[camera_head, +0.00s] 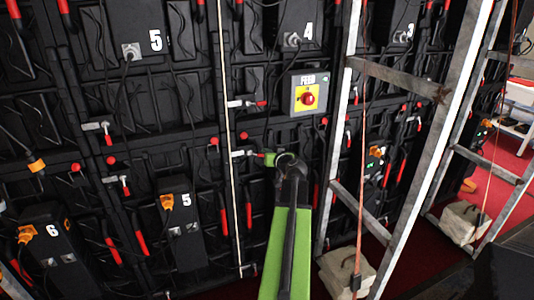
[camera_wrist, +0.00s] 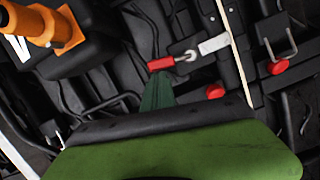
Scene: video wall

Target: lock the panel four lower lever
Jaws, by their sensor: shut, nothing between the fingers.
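The lower lever beside panel four is a short red handle (camera_wrist: 160,63) on a metal hook, with a pale latch plate (camera_wrist: 214,43) at its other end in the wrist view. In the head view its pale plate (camera_head: 240,153) shows between panels five and four, and my gripper covers the handle end. My gripper (camera_head: 270,159) is shut and empty at the lever. In the wrist view its dark green fingertips (camera_wrist: 157,85) end right at the red handle, apparently touching or just in front of it; I cannot tell which.
An upper lever (camera_head: 245,103) sits above, left of a grey box with a red button (camera_head: 308,99). A metal ladder frame (camera_head: 345,130) stands close right of my arm, with a weight block (camera_head: 347,272) at its foot. Cables and an orange plug (camera_wrist: 55,28) hang near.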

